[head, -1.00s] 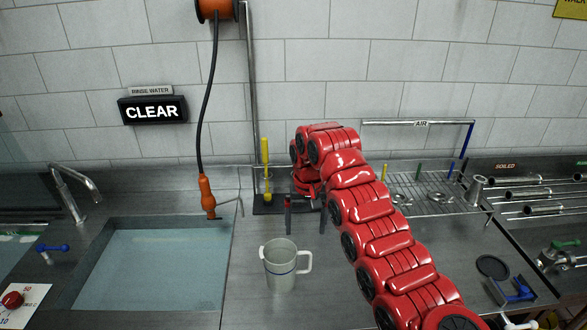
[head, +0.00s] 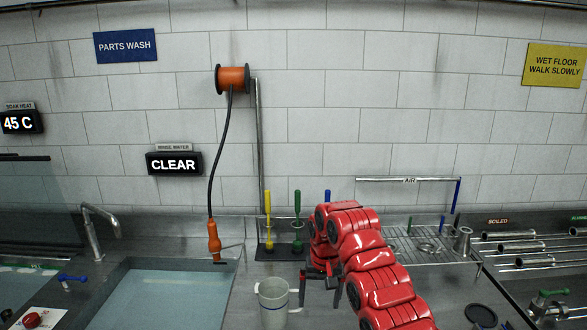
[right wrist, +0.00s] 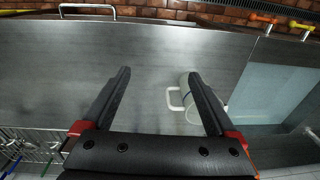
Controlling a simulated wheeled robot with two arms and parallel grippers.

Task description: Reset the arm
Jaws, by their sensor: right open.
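My right gripper (head: 320,290) is open and empty, with its dark fingers pointing down over the steel counter. My red right arm reaches in from the lower right of the head view. In the right wrist view the two fingers of the gripper (right wrist: 158,80) stand wide apart with bare counter between them. My left gripper is not in view.
A water-filled sink (head: 160,295) with a tap (head: 103,228) lies left. An orange sprayer (head: 214,240) hangs from a hose reel (head: 233,79). Yellow and green brushes (head: 268,222) stand behind the gripper. A drying rack (head: 400,242) and metal pipes (head: 520,248) are right.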

